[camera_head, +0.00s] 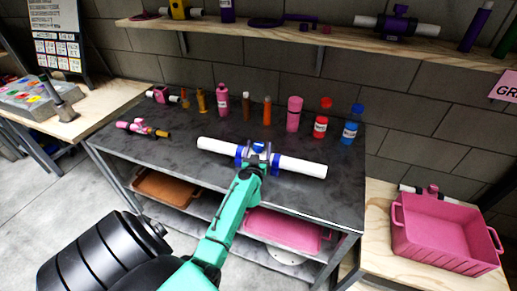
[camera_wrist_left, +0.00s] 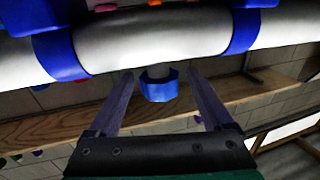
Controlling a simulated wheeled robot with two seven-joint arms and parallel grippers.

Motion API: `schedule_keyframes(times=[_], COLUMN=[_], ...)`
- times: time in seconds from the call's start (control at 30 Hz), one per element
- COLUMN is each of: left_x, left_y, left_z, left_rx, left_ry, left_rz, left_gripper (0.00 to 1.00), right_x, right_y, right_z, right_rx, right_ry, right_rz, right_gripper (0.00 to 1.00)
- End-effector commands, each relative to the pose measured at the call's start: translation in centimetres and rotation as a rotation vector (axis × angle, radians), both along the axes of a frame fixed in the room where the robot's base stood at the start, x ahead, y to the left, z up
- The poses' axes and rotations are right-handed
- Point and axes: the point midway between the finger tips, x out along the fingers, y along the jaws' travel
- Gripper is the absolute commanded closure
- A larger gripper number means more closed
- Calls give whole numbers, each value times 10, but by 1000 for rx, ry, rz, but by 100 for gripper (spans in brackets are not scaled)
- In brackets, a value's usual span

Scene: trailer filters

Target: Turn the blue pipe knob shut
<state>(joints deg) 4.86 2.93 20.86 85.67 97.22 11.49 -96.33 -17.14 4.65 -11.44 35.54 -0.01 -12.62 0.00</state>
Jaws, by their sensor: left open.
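A white pipe (camera_head: 302,166) with blue fittings lies across the dark table. Its blue knob (camera_head: 259,147) stands at the middle. My left gripper (camera_head: 258,158) is at the pipe's middle, on the near side of the knob. In the left wrist view the white pipe (camera_wrist_left: 150,40) runs across the top with a blue band on each side. The blue knob (camera_wrist_left: 158,86) sits between the two spread fingers of my left gripper (camera_wrist_left: 162,78), with a gap on each side. The fingers do not appear to touch it. My right gripper is not in view.
The dark table (camera_head: 185,138) holds several bottles along its back edge. A pink valve piece (camera_head: 142,128) lies at its left. A pink crate (camera_head: 445,232) stands on a wooden table at the right. A wooden shelf (camera_head: 290,36) runs along the wall.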

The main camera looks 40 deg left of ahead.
Motion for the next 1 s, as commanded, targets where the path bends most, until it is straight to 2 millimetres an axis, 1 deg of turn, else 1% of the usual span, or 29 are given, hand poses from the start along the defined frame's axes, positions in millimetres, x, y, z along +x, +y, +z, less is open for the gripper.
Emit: schedule_keyframes(times=[0.23,0.27,0.3,0.37,0.4,0.47,0.77,1.0], left_x=[2,2,2,2,2,2,2,1], left_y=[1,1,1,1,1,1,1,3], left_z=[0,0,0,0,0,0,2,2], left_rx=[-1,-1,0,0,0,0,6,9], left_ry=[1,1,0,0,0,0,-2,-4], left_rz=[0,0,-1,-1,-1,-1,-27,-136], left_gripper=[16,24,39,62,77,100,100,100], right_x=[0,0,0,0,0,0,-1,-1], right_y=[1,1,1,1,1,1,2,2], right_z=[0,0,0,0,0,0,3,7], right_rx=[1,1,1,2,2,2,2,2], right_ry=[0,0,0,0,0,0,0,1], right_rz=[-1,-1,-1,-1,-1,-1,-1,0], right_gripper=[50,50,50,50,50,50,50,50])
